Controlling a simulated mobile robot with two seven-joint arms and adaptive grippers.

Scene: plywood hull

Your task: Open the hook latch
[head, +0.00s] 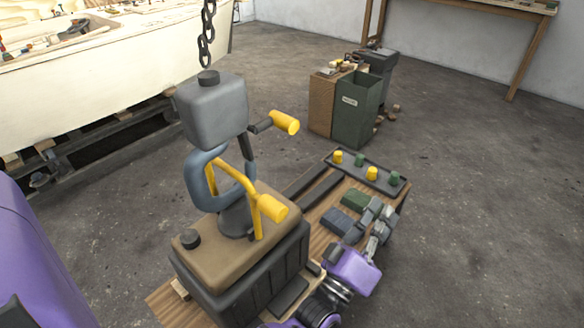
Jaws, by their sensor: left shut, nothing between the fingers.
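A blue-grey hook (196,183) hangs below a grey block (212,110) on a black chain (207,35). A dark bar (248,157) runs down across the hook's open side and looks like its latch, seemingly closed. A lever with a yellow grip (285,122) sticks out from the block's right side. A bent yellow bar (233,174) passes by the hook, with a second yellow grip (272,207); whether it sits inside the hook is unclear. My left gripper (379,221) is shut and empty, right of and below the hook, apart from it. My right gripper is not in view.
A ribbed dark machine with a tan top (262,195) stands on a wooden board (325,225) beneath the hook. A black tray (364,176) holds yellow and green knobs. Green and dark bins (357,110) stand behind; a cream boat hull (105,80) is at left. Floor at right is clear.

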